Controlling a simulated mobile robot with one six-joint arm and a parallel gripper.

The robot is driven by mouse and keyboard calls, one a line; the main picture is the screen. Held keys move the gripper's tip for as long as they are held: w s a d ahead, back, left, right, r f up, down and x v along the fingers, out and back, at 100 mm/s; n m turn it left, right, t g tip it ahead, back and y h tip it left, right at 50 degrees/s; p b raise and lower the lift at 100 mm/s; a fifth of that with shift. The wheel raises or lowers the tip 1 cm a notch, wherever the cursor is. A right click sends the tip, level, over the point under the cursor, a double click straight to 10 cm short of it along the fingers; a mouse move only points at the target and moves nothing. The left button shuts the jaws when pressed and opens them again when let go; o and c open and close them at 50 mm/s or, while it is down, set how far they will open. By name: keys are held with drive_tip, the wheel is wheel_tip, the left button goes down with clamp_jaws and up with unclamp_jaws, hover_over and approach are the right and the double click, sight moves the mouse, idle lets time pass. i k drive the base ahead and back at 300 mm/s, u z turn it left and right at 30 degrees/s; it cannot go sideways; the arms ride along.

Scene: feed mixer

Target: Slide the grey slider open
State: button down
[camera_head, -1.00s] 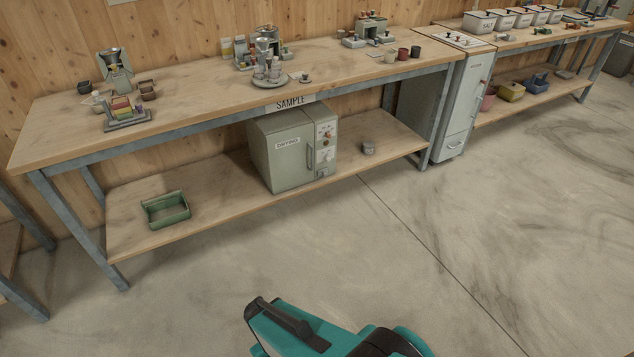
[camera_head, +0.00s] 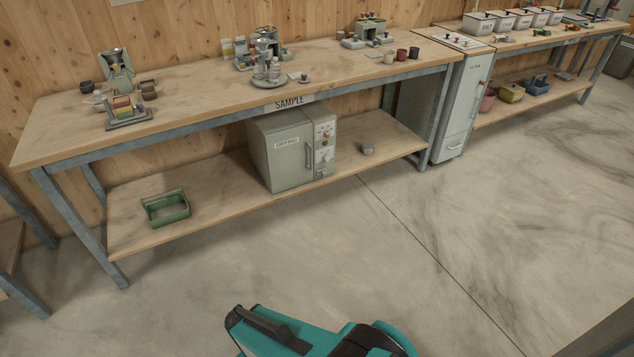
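I cannot make out the grey slider for certain. Several small grey machines stand on the long wooden workbench (camera_head: 200,98): one with a hopper (camera_head: 116,66) at the left, one with a round base (camera_head: 266,66) in the middle, and one with dark knobs (camera_head: 368,32) at the right. Any slider on them is too small to tell. My teal arm shows at the bottom centre, well apart from the bench. My gripper is not in view.
A grey-green oven labelled drying (camera_head: 290,150) and a green tray (camera_head: 167,208) stand on the lower shelf. A tall grey cabinet (camera_head: 462,105) stands right of the bench, beside a second bench with labelled white bins (camera_head: 502,21). The concrete floor (camera_head: 440,240) in front is clear.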

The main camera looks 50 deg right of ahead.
sight(323, 172)
drive_tip(key=z, duration=0.05)
drive_tip(key=i, duration=1)
drive_tip(key=u, duration=0.05)
